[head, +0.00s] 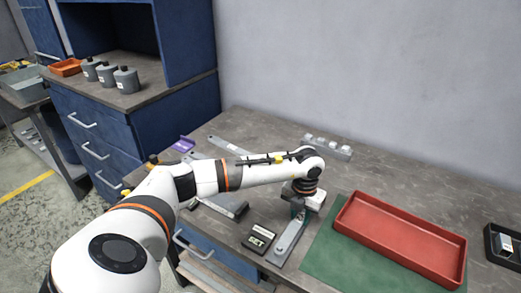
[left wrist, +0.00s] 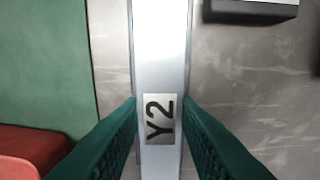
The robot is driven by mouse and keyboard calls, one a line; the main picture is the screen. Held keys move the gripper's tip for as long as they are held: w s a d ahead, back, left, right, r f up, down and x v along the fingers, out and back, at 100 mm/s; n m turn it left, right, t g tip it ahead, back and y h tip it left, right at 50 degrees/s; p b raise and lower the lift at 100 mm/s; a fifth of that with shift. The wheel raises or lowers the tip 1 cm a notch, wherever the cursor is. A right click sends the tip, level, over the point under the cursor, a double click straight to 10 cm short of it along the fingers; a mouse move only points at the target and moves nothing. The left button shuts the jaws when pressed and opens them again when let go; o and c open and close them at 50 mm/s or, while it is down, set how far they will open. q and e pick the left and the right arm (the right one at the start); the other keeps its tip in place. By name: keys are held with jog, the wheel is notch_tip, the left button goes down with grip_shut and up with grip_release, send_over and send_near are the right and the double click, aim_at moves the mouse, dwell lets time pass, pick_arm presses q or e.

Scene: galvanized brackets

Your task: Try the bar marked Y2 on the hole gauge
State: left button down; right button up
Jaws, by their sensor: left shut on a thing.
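The bar marked Y2 (left wrist: 160,45) is a flat grey metal strip. It runs lengthwise through the left wrist view, with its Y2 label between the green fingertips. In the head view the bar (head: 289,238) extends from under my left gripper (head: 298,210) toward the front, beside the green mat. My left gripper (left wrist: 160,118) is shut on the bar, one finger on each long side. Whether the bar is off the bench I cannot tell. A grey block with several raised lumps (head: 328,148) stands at the back; I cannot tell if it is the hole gauge. My right gripper is not in view.
A red tray (head: 447,243) lies on the green mat (head: 325,262) at the right. A black labelled block (head: 258,239) sits close left of the bar. Other grey metal pieces (head: 228,206) lie farther left. A black holder (head: 504,245) is at the right edge.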

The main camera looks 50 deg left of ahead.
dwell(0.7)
pick_arm(q)
jog(key=c, duration=1)
grip_release()
notch_tip(320, 180, up, 12)
jog(key=shift+r+b, duration=0.1)
jog(key=shift+b, duration=1.15)
